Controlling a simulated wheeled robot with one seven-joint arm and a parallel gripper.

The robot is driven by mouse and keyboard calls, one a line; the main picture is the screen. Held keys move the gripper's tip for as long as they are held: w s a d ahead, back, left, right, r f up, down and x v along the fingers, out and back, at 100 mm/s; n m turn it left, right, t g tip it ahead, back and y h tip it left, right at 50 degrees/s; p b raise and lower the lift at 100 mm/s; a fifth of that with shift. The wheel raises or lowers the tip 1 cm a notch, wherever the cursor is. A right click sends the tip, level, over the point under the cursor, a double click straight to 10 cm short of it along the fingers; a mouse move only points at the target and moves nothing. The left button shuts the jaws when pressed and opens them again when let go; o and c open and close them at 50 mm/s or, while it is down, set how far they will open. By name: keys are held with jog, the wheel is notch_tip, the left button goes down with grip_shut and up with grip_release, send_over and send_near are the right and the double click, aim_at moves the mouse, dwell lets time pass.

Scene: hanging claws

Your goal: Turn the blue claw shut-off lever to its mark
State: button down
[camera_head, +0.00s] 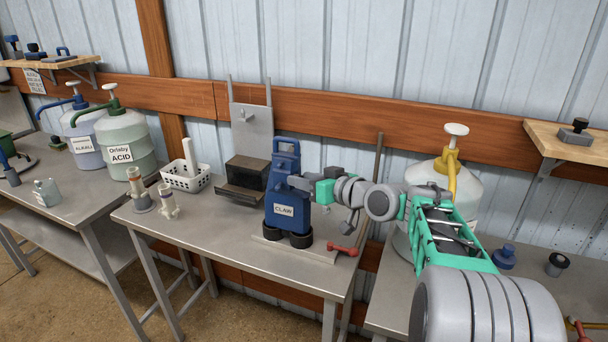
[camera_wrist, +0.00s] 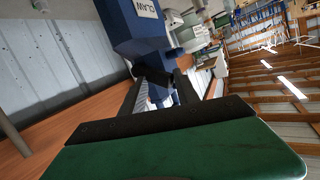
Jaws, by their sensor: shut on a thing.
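The blue claw (camera_head: 285,195) stands upright on the middle table, with a white CLAW label on its front and black round feet below. My gripper (camera_head: 298,183) reaches in from the right and is shut on the upper right part of the blue claw. In the wrist view, the dark fingers (camera_wrist: 163,82) close around a blue part next to the claw's labelled body (camera_wrist: 135,32). The gripped part is largely hidden by the fingers, and I cannot make out a mark. A red-handled lever (camera_head: 343,249) sits at the right of the claw's feet, apart from my gripper.
A grey stand with a dark box (camera_head: 245,175) is behind and left of the claw. A white basket (camera_head: 186,178) and two small fittings stand further left. A white tank with a yellow handle (camera_head: 450,185) stands behind my arm.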

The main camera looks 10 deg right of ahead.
jog(key=m+g+p, duration=0.1)
jog(key=p, duration=0.1)
jog(key=r+m+p, duration=0.1)
jog(key=p, duration=0.1)
jog(key=shift+w+d+r+g+p, duration=0.25)
jog(key=shift+w+d+g+p, duration=0.05)
jog(key=shift+w+g+p, duration=0.1)
jog(key=p, duration=0.1)
jog(key=m+p, duration=0.1)
jog(key=shift+w+d+m+g+y+p, duration=0.2)
jog(key=shift+m+g+y+p, duration=0.1)
jog(key=shift+g, duration=0.1)
jog(key=shift+w+f+m+p, duration=0.15)
jog(key=shift+m+p, duration=0.15)
jog(key=shift+p, duration=0.25)
jog(key=shift+g, duration=0.3)
jog(key=c, duration=1.3)
grip_release()
jog(key=shift+f, duration=0.1)
jog(key=shift+c, duration=0.2)
jog(key=o, duration=0.5)
jog(key=shift+w+d, duration=0.1)
jog(key=shift+r, duration=0.2)
jog(key=shift+d, duration=0.1)
